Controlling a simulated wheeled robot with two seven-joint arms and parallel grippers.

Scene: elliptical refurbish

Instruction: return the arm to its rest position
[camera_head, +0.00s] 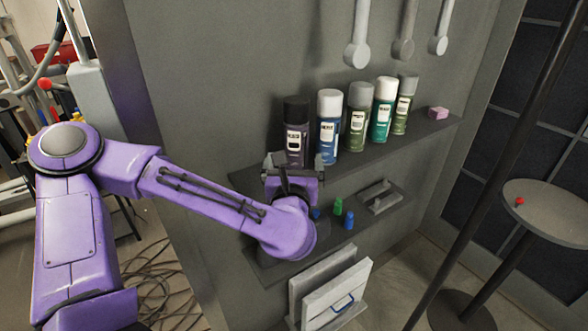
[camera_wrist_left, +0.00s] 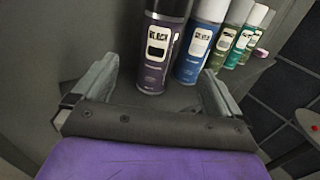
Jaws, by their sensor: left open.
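My left arm (camera_head: 205,203) is purple and reaches in from the left toward the wall shelf. My left gripper (camera_head: 293,162) is open and empty in front of the black-capped purple spray can (camera_head: 296,140). In the left wrist view, the two grey fingers of the gripper (camera_wrist_left: 155,88) stand wide apart. The purple can (camera_wrist_left: 158,50) stands upright ahead of them, not gripped. Part of the can's lower end is hidden behind the gripper in the head view. My right gripper does not show.
Several spray cans stand in a row on the upper shelf (camera_head: 425,128), with a pink block (camera_head: 438,113) at its right end. The lower shelf (camera_head: 385,215) holds small blue and green items. A round table (camera_head: 550,205) and a dark pole stand at the right.

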